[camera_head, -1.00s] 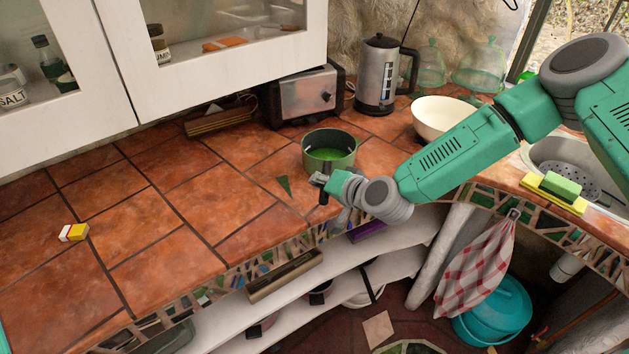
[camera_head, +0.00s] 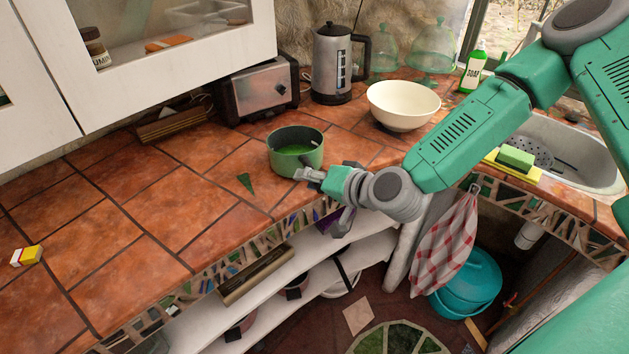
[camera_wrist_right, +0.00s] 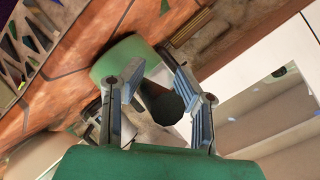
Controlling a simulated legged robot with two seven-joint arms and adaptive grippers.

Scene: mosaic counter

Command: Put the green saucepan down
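The green saucepan (camera_head: 283,158) appears to rest upright on the tiled counter near its front edge, with green showing inside. Its green side also shows in the right wrist view (camera_wrist_right: 120,57). My right gripper (camera_head: 324,193) is at the pan's front right. In the wrist view the two fingers of this gripper (camera_wrist_right: 160,98) stand apart on either side of the pan's dark handle (camera_wrist_right: 160,104), with gaps visible beside it. The handle is hidden behind the gripper in the head view. My left gripper is in no view.
A toaster (camera_head: 262,92), a kettle (camera_head: 332,65) and a cream bowl (camera_head: 403,105) stand behind the saucepan. A sponge (camera_head: 515,157) lies by the sink. A small yellow and white box (camera_head: 27,256) lies at far left. The tiles (camera_head: 130,215) left of the pan are mostly clear.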

